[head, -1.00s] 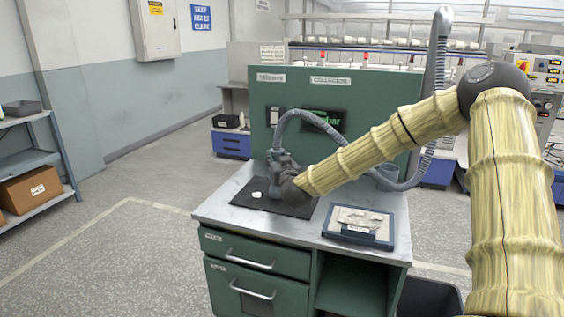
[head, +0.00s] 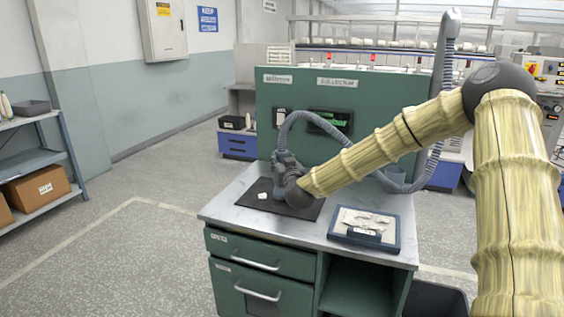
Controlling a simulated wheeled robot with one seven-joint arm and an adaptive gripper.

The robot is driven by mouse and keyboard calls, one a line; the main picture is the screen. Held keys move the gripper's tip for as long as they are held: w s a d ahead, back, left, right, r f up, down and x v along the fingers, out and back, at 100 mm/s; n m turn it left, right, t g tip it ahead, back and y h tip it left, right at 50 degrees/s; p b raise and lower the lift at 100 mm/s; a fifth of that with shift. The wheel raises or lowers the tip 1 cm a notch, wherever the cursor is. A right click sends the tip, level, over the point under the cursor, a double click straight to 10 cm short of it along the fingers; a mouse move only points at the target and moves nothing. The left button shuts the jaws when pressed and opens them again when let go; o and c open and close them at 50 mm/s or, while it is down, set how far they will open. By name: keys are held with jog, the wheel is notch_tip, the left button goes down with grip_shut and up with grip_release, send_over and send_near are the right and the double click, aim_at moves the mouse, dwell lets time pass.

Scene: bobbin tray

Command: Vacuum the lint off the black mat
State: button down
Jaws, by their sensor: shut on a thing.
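The black mat (head: 302,211) lies flat on the grey worktop at the back left. A small white piece of lint (head: 262,196) sits on the mat's left part. My gripper (head: 279,178) is over the middle of the mat, shut on the grey vacuum nozzle (head: 281,157). A ribbed grey hose (head: 318,120) arches from the nozzle behind my arm. The nozzle's lower end is close to the mat, right of the lint; I cannot tell whether it touches. My wrist hides part of the mat.
A blue tray (head: 361,241) with a pale inlay and small grey pieces lies at the worktop's right front. A green panel (head: 283,97) stands along the back. The worktop (head: 244,213) is bare at the left front.

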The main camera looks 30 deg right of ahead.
jog(key=shift+w+a, duration=0.1)
jog(key=w+a, duration=0.4)
jog(key=w, duration=0.1)
jog(key=shift+w+a+b, duration=0.3)
jog(key=shift+w+b, duration=0.1)
dwell(0.7)
jog(key=shift+r, duration=0.1)
dwell(0.8)
jog(key=shift+r+p, duration=1.9)
jog(key=shift+r, duration=1.05)
